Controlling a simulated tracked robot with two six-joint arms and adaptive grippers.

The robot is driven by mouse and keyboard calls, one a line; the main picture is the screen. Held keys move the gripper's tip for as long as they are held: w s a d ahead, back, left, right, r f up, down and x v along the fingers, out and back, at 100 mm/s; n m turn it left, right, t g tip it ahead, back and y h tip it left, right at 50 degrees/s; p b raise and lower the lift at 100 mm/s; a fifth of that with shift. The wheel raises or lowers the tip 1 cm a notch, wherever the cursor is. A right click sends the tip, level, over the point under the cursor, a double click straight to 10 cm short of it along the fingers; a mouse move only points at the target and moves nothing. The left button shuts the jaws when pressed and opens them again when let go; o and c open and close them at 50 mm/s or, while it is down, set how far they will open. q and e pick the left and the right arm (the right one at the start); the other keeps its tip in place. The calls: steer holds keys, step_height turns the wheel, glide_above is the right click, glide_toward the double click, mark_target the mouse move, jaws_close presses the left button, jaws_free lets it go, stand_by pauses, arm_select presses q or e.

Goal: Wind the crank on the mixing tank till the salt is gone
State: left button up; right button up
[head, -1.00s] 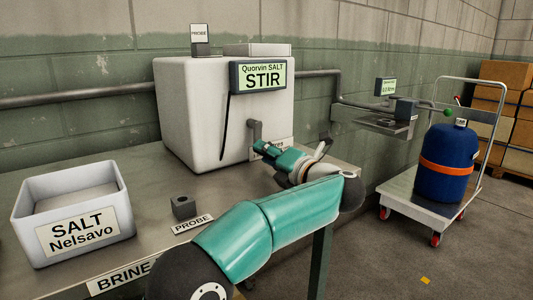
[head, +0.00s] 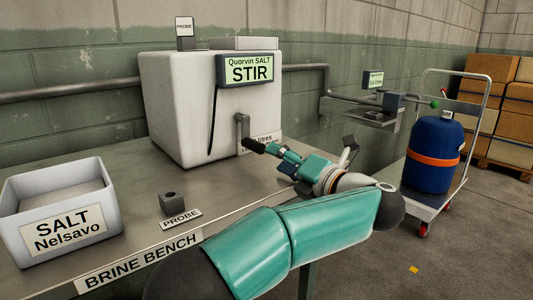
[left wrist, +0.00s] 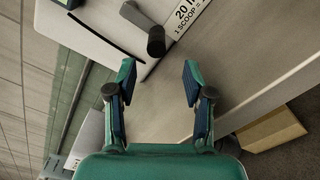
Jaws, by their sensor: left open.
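The mixing tank (head: 172,105) is a pale block-shaped vessel on the bench, with a display (head: 250,71) reading "Quorvin SALT STIR". Its grey crank arm (head: 242,127) hangs down on the front and ends in a dark handle (head: 254,146). The crank handle also shows in the left wrist view (left wrist: 156,42). My left gripper (head: 281,158) is open and empty, just right of the handle. In the left wrist view the handle lies just beyond the fingertips, roughly in line with the gap. The tank's inside is hidden. My right gripper is out of view.
A grey bin (head: 18,226) labelled "SALT Nelsavo" stands at the bench's left. A small dark block (head: 172,204) sits by the PROBE label. A trolley (head: 424,205) with a blue drum (head: 431,158) stands right of the bench. Stacked boxes (head: 487,75) are behind it.

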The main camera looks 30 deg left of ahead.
arm_select(q)
steer(key=shift+v, duration=1.35)
